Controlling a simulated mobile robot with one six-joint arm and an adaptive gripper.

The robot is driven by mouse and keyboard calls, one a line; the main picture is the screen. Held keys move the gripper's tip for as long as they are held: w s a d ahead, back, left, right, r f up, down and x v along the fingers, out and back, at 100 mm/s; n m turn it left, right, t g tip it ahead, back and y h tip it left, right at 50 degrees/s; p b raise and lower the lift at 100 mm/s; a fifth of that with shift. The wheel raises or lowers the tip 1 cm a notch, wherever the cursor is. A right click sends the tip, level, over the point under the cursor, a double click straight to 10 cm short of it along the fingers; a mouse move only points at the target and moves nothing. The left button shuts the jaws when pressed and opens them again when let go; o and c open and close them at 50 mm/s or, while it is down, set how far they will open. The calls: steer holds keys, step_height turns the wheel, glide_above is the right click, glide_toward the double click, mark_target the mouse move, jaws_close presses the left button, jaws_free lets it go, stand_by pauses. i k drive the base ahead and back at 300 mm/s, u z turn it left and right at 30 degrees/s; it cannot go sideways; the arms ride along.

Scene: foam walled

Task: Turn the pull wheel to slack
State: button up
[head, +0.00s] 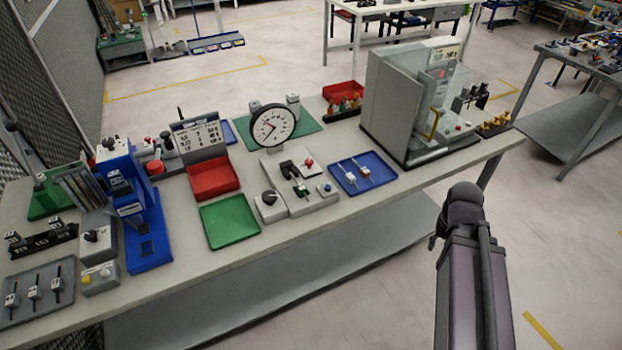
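A grey fixture (312,203) stands mid-table behind its front edge, with a round white dial gauge (272,127) above it. A black round knob (269,198) sits on the fixture's left block and may be the pull wheel; I cannot tell for sure. The fixture also carries a black clamp-like part (287,168), a red button (309,163) and a blue button (327,187). The dial's needle is too small to read exactly. My arm rises at the lower right, apart from the table. My gripper's fingers do not show.
A green tray (230,222) and red bin (213,178) lie left of the fixture, a blue tray (363,173) right. A blue press-like stand (143,215) is further left. A clear-walled enclosure (415,105) stands at the right end. Floor in front is open.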

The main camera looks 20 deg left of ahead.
mark_target(270, 197)
steer(key=u, duration=0.8)
steer(key=k, duration=1)
steer(key=z, duration=0.05)
steer(key=i, duration=0.85)
